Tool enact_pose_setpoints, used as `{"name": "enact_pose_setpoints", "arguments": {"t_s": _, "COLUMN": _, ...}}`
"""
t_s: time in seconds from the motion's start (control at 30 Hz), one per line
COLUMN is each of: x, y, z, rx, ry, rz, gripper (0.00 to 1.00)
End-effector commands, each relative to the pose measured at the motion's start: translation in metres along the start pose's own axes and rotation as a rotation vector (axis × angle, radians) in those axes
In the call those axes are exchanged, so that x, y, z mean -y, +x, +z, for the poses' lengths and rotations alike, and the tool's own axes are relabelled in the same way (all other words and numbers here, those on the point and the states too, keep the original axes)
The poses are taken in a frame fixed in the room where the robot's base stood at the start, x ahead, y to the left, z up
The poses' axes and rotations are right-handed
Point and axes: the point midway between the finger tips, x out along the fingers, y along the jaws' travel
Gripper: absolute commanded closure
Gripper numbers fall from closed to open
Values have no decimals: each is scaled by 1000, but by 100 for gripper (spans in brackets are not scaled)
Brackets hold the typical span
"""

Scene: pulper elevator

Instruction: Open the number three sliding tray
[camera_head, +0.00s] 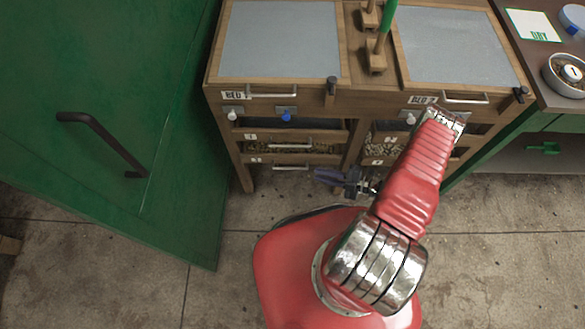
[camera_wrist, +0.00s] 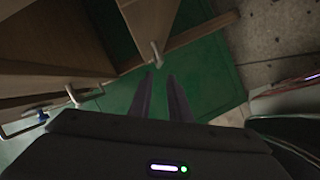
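The left bay of the wooden cabinet holds two stacked sliding trays. The lower tray (camera_head: 275,158) has a small label that looks like 3 and a metal bar handle (camera_head: 291,167); it appears closed. The upper tray (camera_head: 270,147) is labelled 1 and has its own bar handle (camera_head: 290,146). My gripper (camera_head: 322,178) is low in front of the cabinet, right of the lower handle and apart from it. In the wrist view its two dark fingers (camera_wrist: 161,80) are apart with nothing between them. A metal handle end (camera_wrist: 157,50) shows just beyond the fingertips; I cannot tell which handle it is.
A green door (camera_head: 110,100) with a black handle stands at the left. White knobs and a blue knob (camera_head: 286,117) sit above the trays. The right bay (camera_head: 382,140) is partly hidden by my arm. A desk with a bowl (camera_head: 567,75) stands at right. The floor in front is clear.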

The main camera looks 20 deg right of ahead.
Motion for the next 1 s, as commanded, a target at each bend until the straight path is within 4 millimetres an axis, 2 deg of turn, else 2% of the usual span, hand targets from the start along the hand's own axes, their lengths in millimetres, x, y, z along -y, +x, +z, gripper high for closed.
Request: {"name": "enact_pose_setpoints", "arguments": {"t_s": 1.0, "x": 1, "y": 116, "z": -2, "rx": -6, "ry": -2, "rz": -3, "gripper": 83}}
